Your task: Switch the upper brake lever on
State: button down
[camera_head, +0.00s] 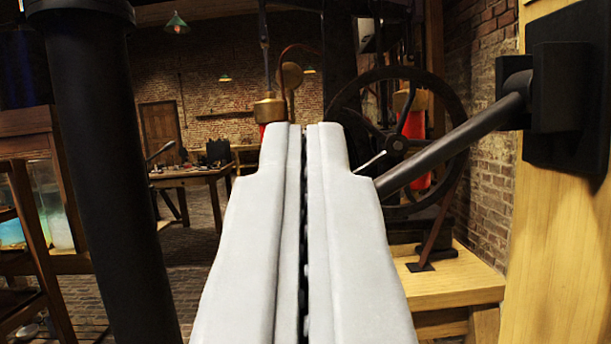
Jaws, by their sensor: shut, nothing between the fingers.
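My gripper (304,135) is shut and empty, its two pale grey fingers pressed together and pointing away from the camera. A black lever (450,145) comes out of a black bracket (560,90) on a pale wooden panel at the right. It slants down to the left, and its lower end passes out of sight at the right side of my gripper. I cannot tell whether they touch. It looks like a brake lever, but no second one shows, so I cannot tell if it is the upper one.
A thick black post (95,170) stands close at the left. A dark spoked wheel (440,100) is behind the lever, above a wooden plinth (450,285). A workbench (190,176) stands farther back at left, and glass jars (50,210) sit at the left edge.

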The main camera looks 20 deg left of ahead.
jog(key=v, duration=0.6)
jog(key=shift+d, duration=0.15)
jog(key=shift+s+f, duration=0.1)
jog(key=s+r+m+h, duration=0.1)
jog(key=s+r+h, duration=0.2)
jog(key=s, duration=0.7)
jog(key=s+f+g+h, duration=0.1)
jog(key=s+f, duration=0.3)
jog(key=s, duration=1.1)
jog(key=s+f+m+g+h, duration=0.1)
jog(key=s+f+g, duration=0.3)
jog(key=s, duration=1.1)
jog(key=shift+s+a+g+h, duration=0.25)
jog(key=shift+s+g+h, duration=0.05)
jog(key=shift+h, duration=0.3)
jog(key=shift+f, duration=0.1)
